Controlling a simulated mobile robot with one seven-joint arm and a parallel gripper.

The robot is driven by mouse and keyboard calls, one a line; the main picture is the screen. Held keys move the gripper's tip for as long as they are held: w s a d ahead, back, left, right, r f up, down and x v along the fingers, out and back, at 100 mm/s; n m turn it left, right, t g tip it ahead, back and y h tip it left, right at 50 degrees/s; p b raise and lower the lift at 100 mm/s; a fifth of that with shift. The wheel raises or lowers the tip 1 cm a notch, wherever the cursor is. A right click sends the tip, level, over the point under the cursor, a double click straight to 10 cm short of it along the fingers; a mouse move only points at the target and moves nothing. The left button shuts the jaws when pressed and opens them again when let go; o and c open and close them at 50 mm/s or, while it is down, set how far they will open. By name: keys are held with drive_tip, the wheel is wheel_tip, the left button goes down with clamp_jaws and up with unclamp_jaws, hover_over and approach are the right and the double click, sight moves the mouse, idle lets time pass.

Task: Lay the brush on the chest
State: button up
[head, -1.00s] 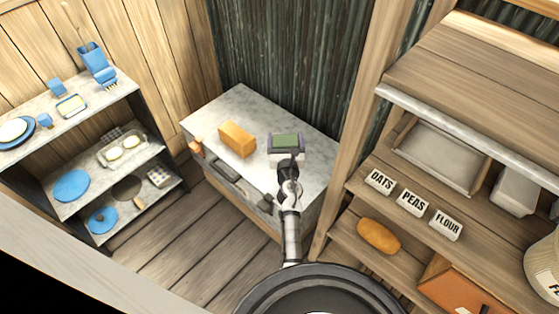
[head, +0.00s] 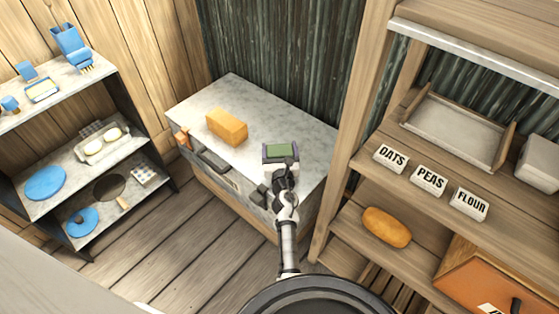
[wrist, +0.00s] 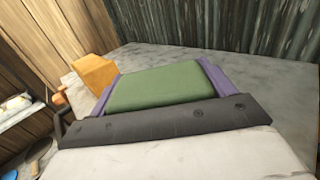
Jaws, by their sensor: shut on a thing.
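My gripper (head: 281,156) has purple fingers, shut on the left and right sides of a flat green block, seemingly the brush (head: 281,150). The brush also shows in the wrist view (wrist: 160,90), behind my dark gripper bar; its underside is hidden. The chest (head: 255,110) has a pale grey, stone-like top and dark handles on its front. My gripper and the brush appear over the right part of its top, towards the front edge. I cannot tell whether the brush touches the top.
An orange block (head: 227,127) lies on the chest, left of my gripper. The chest top behind and right of the brush is clear. Shelves with blue dishes (head: 45,183) stand left. Wooden shelves at right hold a loaf (head: 386,227) and labelled boxes (head: 429,180).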

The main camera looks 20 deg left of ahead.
drive_tip(key=shift+f+b, duration=1.85)
drive_tip(key=shift+f, duration=0.15)
drive_tip(key=shift+f, duration=0.2)
drive_tip(key=o, duration=1)
drive_tip(key=shift+r, duration=0.3)
drive_tip(key=shift+s+d+p, duration=0.1)
drive_tip(key=shift+s+p, duration=0.15)
drive_tip(key=shift+p, duration=0.05)
drive_tip(key=p+v, duration=0.3)
drive_tip(key=v, duration=0.8)
drive_tip(key=shift+s+d+p, duration=0.15)
drive_tip(key=shift+s+p, duration=0.05)
drive_tip(key=shift+p, duration=0.2)
